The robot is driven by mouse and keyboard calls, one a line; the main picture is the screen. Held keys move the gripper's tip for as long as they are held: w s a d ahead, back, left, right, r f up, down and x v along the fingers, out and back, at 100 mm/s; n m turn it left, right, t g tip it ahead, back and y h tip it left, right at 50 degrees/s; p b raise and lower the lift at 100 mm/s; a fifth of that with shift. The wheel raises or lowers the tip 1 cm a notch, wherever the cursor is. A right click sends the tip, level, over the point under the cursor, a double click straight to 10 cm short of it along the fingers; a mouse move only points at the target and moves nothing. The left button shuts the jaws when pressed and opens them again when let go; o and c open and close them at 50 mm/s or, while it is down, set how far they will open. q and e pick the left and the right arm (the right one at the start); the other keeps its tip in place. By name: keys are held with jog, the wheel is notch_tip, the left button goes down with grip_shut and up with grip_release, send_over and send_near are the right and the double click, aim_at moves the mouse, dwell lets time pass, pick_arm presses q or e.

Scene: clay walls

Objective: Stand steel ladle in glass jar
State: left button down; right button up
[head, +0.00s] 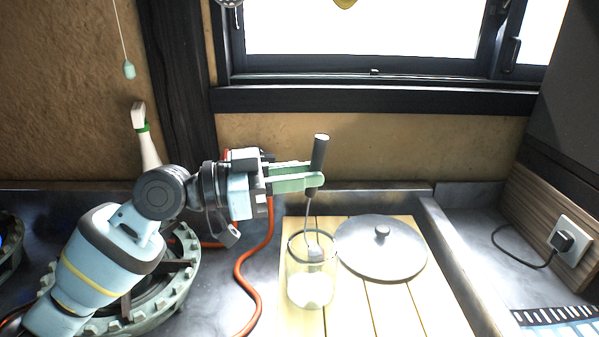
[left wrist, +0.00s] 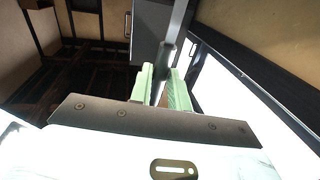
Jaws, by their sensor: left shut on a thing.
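The steel ladle (head: 309,203) is upright with a slight tilt, its dark handle on top. My left gripper (head: 318,174) is shut on the ladle's handle. The handle also shows between the green fingertips (left wrist: 166,88) in the left wrist view. The glass jar (head: 291,273) stands on the wooden board below the gripper. The ladle's bowl shows at the jar's upper part, seemingly inside the rim; I cannot tell whether it touches the glass. Something pale lies at the jar's bottom. My right gripper is not in view.
A round grey lid (head: 361,258) with a knob lies on the slatted wooden board (head: 385,308) right of the jar. A stove burner (head: 183,262) is under my left arm. A red hose (head: 240,270) runs left of the board. A plug and cable (head: 546,262) are at the right.

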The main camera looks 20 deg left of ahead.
pick_arm(q)
jog(key=c, duration=1.2)
grip_release()
jog(key=shift+c, duration=0.2)
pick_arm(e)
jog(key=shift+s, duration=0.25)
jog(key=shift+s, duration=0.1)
pick_arm(q)
jog(key=b+v, duration=0.2)
jog(key=v, duration=0.6)
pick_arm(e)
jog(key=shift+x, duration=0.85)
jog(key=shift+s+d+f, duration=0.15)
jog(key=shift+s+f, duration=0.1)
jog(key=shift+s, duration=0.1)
pick_arm(q)
jog(key=shift+d, duration=0.1)
